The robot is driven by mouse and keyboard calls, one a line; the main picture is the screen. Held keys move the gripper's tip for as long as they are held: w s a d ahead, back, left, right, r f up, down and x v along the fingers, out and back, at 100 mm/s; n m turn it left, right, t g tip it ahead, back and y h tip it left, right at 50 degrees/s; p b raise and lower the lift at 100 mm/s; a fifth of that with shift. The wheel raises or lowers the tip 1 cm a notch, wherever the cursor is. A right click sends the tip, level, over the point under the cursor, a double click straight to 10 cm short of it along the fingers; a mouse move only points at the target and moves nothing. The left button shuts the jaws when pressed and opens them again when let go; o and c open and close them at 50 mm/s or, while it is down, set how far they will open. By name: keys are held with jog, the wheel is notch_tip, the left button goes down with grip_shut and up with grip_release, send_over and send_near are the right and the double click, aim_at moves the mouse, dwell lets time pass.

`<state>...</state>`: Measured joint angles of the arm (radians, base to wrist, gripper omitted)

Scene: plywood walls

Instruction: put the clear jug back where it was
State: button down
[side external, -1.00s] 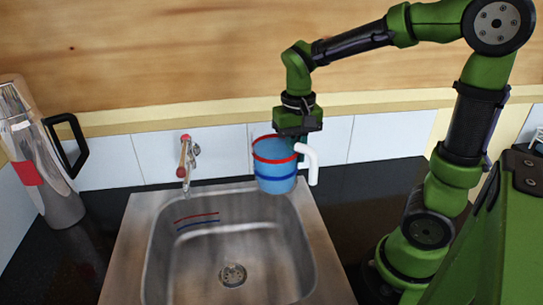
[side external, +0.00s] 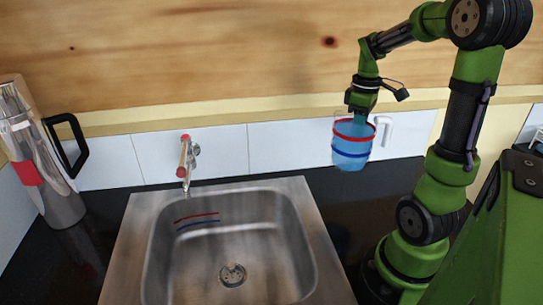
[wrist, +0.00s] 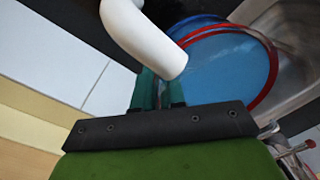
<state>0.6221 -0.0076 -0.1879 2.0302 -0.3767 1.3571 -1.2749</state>
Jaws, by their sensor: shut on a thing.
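The clear jug (side external: 352,150) has a blue tint, a red band near its rim, a blue band lower down and a white handle (side external: 386,128) on its right. It is held upright in the air to the right of the sink, over the black counter. My gripper (side external: 360,112) is above the jug and shut on it. In the wrist view the two green fingers (wrist: 158,92) are close together at the jug's near side, beside the white handle (wrist: 145,35). The jug's round opening (wrist: 225,65) shows blue inside; the exact finger contact is partly hidden.
The steel sink (side external: 290,205) with a red-handled tap (side external: 185,160) lies left of the jug. A tall steel pitcher (side external: 38,160) with a black handle stands at far left. Dark counter (side external: 345,200) right of the sink is clear. A white tile wall (side external: 285,150) runs behind.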

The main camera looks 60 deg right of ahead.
jog(key=shift+s+d+f, duration=0.15)
jog(key=shift+d+f, duration=0.05)
jog(key=shift+f, duration=1.95)
jog(key=shift+s+d+f, duration=0.15)
jog(key=shift+s+f, duration=0.05)
jog(key=shift+f, duration=2)
jog(key=shift+s+d+f, duration=0.15)
jog(key=shift+d+f, duration=0.05)
jog(key=shift+f, duration=1.95)
jog(key=shift+f+n, duration=0.1)
jog(key=shift+n, duration=0.2)
jog(key=c, duration=1.2)
grip_release()
